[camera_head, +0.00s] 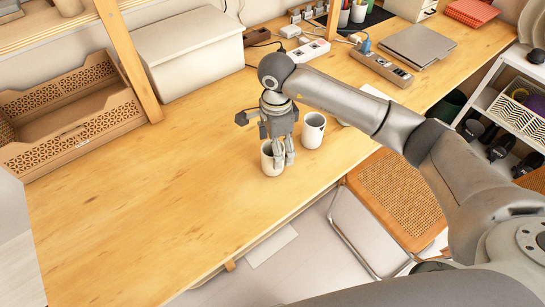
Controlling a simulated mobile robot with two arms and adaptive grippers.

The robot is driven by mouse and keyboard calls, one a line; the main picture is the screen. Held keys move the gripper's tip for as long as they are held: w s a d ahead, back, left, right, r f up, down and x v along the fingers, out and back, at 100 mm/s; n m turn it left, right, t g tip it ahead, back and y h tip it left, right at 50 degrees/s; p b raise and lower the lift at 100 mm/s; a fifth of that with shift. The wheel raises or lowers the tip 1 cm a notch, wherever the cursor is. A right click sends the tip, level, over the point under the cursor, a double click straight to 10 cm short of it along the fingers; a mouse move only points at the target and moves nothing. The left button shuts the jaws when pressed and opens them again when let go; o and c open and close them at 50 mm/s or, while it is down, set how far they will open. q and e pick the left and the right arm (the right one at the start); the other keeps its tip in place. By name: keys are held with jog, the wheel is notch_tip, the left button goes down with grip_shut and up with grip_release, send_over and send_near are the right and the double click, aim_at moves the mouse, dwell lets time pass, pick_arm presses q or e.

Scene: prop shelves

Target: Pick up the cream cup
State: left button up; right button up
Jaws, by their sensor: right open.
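A cream cup (267,162) stands upright on the wooden table, close to its front edge. My right gripper (284,158) points down at this cup, with its fingers overlapping the cup's right side and rim. It is open, and I cannot tell whether a finger is inside the cup or touching it. A second light cup (313,132) with a dark mark stands upright just behind and to the right. My left gripper is not in view.
The wooden table (150,220) is clear at the left front. A white box (190,55), a patterned wooden tray (75,140) and a shelf post (128,60) stand at the back left. Power strips (382,68) and a laptop (418,45) lie behind. A woven chair (395,190) stands in front.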

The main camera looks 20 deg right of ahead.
jog(key=f, duration=0.1)
jog(key=f+p, duration=0.1)
jog(key=f, duration=0.1)
jog(key=shift+s+a+f, duration=0.2)
jog(key=shift+a+f, duration=0.1)
jog(key=shift+a, duration=0.1)
jog(key=shift+w+f, duration=0.1)
jog(key=shift+f, duration=0.4)
jog(key=c, duration=0.5)
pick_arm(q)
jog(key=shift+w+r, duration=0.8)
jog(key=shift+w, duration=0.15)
pick_arm(e)
jog(key=c, duration=0.7)
